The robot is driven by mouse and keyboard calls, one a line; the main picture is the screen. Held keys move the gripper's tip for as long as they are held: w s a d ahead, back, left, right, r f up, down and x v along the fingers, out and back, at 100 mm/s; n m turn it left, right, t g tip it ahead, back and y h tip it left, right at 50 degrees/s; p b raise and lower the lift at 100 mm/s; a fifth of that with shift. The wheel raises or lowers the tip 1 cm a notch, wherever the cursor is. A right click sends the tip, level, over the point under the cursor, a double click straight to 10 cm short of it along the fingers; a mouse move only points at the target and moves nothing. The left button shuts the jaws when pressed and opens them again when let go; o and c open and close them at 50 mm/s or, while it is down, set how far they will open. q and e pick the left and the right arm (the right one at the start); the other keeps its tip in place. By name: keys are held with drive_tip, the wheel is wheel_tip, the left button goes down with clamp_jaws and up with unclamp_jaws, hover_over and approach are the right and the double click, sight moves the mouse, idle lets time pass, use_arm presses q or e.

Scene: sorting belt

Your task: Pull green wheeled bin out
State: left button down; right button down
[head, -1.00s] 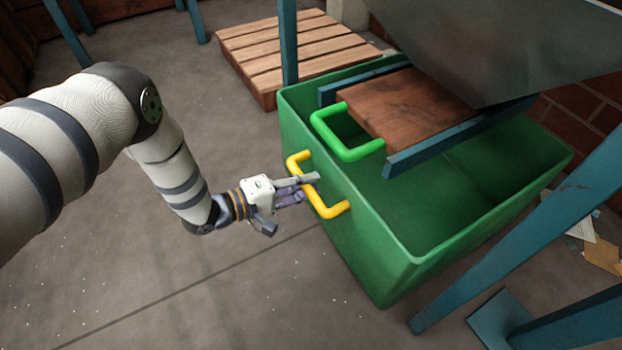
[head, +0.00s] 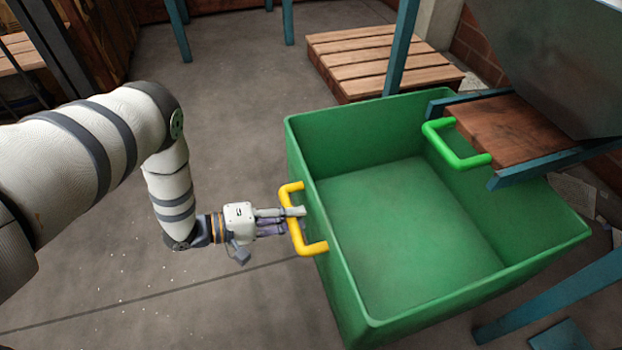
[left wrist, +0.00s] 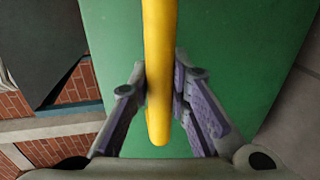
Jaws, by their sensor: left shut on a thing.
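The green bin (head: 420,225) stands on the floor, open at the top and empty as far as I see. Its wheels are not visible. A yellow handle (head: 314,248) is fixed to its left wall. My left gripper (head: 292,212) is shut on the yellow handle. In the left wrist view the yellow handle (left wrist: 158,60) runs between the two fingers (left wrist: 160,100), with the green bin wall (left wrist: 225,50) behind it. The right gripper is not in view.
A wooden board with a green handle (head: 458,160) sits in a blue frame over the bin's far right part, under a grey metal chute (head: 555,60). Blue legs (head: 550,300) stand at right. A wooden pallet (head: 375,60) lies behind. Floor at left (head: 110,240) is clear.

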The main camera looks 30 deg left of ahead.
use_arm(q)
drive_tip(key=shift+s+a, duration=0.4)
drive_tip(key=shift+s, duration=0.15)
drive_tip(key=c, duration=1.5)
unclamp_jaws()
drive_tip(key=v, duration=1.2)
drive_tip(key=shift+f, duration=0.1)
